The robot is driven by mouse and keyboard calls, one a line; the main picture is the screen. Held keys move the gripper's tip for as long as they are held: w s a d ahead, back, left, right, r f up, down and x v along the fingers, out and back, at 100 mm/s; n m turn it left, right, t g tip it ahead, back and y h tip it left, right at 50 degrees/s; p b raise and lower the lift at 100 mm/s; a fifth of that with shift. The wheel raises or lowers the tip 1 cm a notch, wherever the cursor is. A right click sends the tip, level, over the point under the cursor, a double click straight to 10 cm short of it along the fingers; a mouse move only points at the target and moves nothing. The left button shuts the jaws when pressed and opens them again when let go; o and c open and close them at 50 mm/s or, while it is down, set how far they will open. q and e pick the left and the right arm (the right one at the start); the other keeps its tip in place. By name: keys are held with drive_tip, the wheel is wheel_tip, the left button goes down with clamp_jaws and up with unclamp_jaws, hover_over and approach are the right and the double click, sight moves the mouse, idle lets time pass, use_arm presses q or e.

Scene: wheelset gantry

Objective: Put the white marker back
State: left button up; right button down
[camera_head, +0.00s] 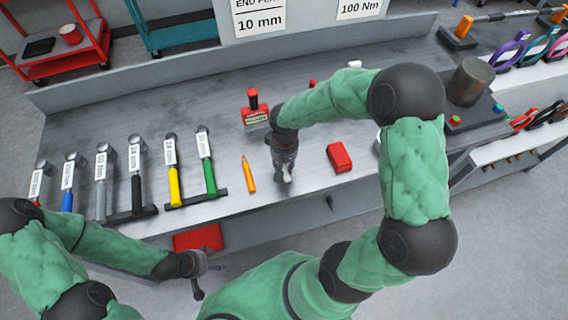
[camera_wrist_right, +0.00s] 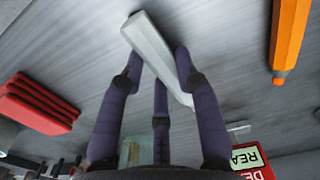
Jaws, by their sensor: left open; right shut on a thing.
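The white marker (camera_wrist_right: 152,48) is a pale, faceted stick between the fingers of my right gripper (camera_wrist_right: 158,68) in the right wrist view. That gripper is shut on it, and the marker slants across the fingers above the grey bench top. In the head view my right gripper (camera_head: 284,170) is over the bench between the orange marker (camera_head: 249,174) and a red block (camera_head: 339,157); the fingers mostly hide the white marker there. I cannot tell the exact gap to the bench. My left gripper (camera_head: 198,285) is open and empty, low in front of the bench.
The orange marker also shows in the right wrist view (camera_wrist_right: 289,38). A red labelled block (camera_head: 255,112) stands behind my right gripper. Several hammer-like tools with coloured handles (camera_head: 174,185) lie to the left. A dark metal cylinder (camera_head: 469,82) stands at the right.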

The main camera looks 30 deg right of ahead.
sight(284, 166)
drive_tip(key=shift+f, duration=0.35)
drive_tip(key=c, duration=0.8)
unclamp_jaws()
drive_tip(key=shift+r, duration=0.15)
wheel_tip(284, 166, up, 12)
drive_tip(key=shift+f, duration=0.1)
